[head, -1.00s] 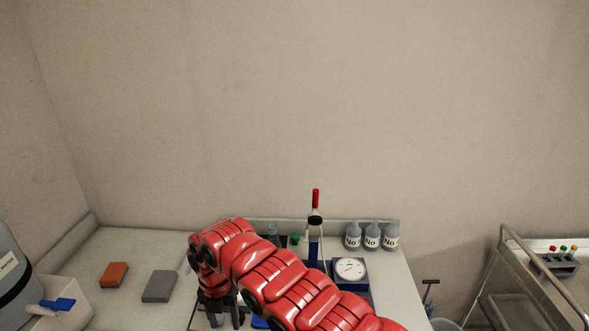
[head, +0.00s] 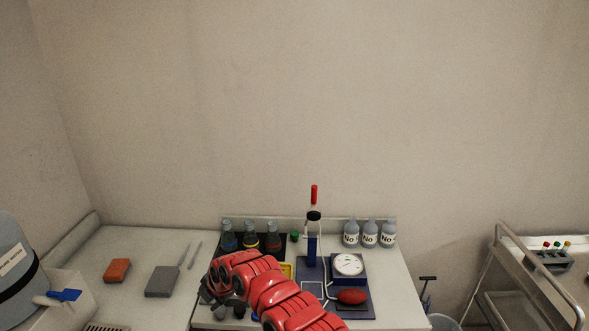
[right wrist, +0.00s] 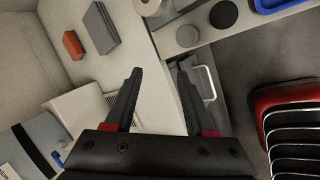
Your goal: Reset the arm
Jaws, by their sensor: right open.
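My red right arm reaches in from the bottom of the head view. Its dark gripper (head: 222,300) is low over the front of the white bench (head: 400,300), partly hidden by the arm. In the right wrist view the two black fingers of the right gripper (right wrist: 158,90) are spread apart with nothing between them. They point across the bench edge and a drawer or door handle (right wrist: 209,82). My left gripper is in neither view.
Several flasks (head: 250,238), white-labelled bottles (head: 369,235) and a round dial device (head: 348,265) stand on the bench. An orange block (head: 117,270) and grey block (head: 162,281) lie on the left counter. A metal cart (head: 505,270) stands at right. Floor shows between bench and cart.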

